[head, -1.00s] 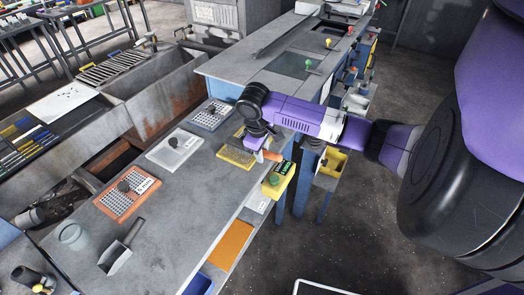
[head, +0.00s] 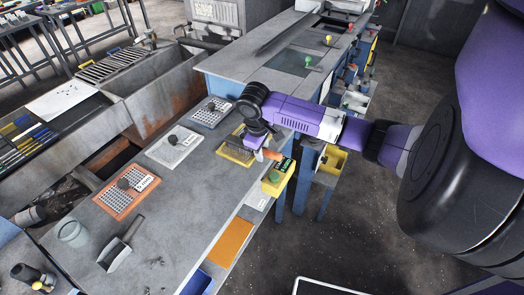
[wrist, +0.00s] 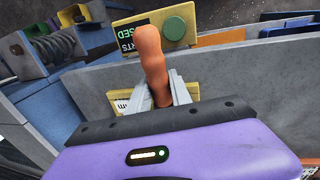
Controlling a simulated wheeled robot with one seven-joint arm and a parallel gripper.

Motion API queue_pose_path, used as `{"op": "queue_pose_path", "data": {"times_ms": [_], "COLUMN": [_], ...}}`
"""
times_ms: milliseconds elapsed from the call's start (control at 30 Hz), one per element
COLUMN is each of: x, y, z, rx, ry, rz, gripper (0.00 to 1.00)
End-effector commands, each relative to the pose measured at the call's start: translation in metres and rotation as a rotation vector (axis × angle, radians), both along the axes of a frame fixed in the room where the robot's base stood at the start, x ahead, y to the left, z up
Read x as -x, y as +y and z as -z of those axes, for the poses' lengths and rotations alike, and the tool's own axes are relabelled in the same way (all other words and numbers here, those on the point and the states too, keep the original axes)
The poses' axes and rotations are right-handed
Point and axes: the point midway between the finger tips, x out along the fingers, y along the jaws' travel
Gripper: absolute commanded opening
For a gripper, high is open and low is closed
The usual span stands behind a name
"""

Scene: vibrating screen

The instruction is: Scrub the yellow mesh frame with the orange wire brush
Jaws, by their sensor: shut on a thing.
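The yellow mesh frame (head: 233,153) lies on the grey bench, partly covered by my arm in the head view. My gripper (head: 258,153) is over the right part of the frame. In the wrist view my gripper (wrist: 160,95) is shut on the orange handle (wrist: 151,62) of the wire brush. The handle also shows in the head view (head: 272,155), sticking out to the right toward the bench edge. The brush's bristles are hidden, so I cannot tell whether they touch the mesh.
A yellow box with a green button (head: 277,178) sits at the bench edge, close to the handle. Grey (head: 211,112), white (head: 175,146) and orange (head: 127,191) frames lie along the bench. A metal scoop (head: 121,246) and a grey cup (head: 72,232) are nearer.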

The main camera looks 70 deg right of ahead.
Motion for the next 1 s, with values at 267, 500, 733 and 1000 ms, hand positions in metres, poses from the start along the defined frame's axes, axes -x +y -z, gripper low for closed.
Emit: {"op": "queue_pose_path", "data": {"times_ms": [267, 500, 733, 1000], "x": [-0.0001, 0.0, 0.0, 0.0], "y": [-0.0001, -0.0001, 0.0001, 0.0002], "z": [0.0014, 0.0015, -0.0002, -0.0038], "rx": [0.0, 0.0, -0.001, 0.0], "ry": [-0.001, 0.0, 0.0, 0.0], "rz": [0.0, 0.0, 0.001, 0.001], "gripper": [0.34, 0.34, 0.34, 0.34]}}
